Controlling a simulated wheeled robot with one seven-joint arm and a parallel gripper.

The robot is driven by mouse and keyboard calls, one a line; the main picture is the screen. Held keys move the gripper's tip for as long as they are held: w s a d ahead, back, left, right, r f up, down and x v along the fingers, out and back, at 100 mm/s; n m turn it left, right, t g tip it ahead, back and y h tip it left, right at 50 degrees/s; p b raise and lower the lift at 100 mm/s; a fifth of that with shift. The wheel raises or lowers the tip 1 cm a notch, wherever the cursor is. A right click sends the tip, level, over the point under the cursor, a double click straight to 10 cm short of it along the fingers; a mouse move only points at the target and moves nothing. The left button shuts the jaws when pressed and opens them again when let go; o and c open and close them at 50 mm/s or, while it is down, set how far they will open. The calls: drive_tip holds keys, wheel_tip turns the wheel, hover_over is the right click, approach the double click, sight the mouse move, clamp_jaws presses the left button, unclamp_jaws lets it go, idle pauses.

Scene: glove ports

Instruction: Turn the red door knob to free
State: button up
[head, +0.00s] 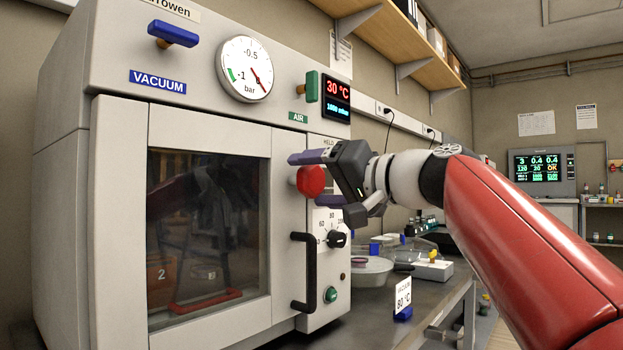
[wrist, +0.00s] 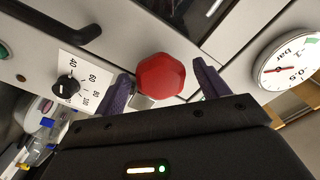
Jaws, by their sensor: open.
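The red door knob (head: 311,180) sits on the oven front, right of the door window and above the black door handle (head: 304,272). In the wrist view the knob (wrist: 161,76) is a faceted red shape near the middle. My gripper (head: 312,179) is open, with one purple finger above the knob and one below it. In the wrist view the fingers stand to the left and right of the knob, with gaps on both sides. Labels beside the knob are mostly hidden by my gripper.
The vacuum oven has a blue VACUUM lever (head: 172,34), a pressure gauge (head: 245,69), a green AIR lever (head: 312,87) and a black temperature dial (head: 337,239). A bench (head: 420,308) with dishes and bottles stands to the right. A VACUUM 80 °C sign (head: 403,294) stands in front.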

drive_tip(key=shift+w+a, duration=0.4)
drive_tip(key=shift+a, duration=0.1)
drive_tip(key=c, duration=1.4)
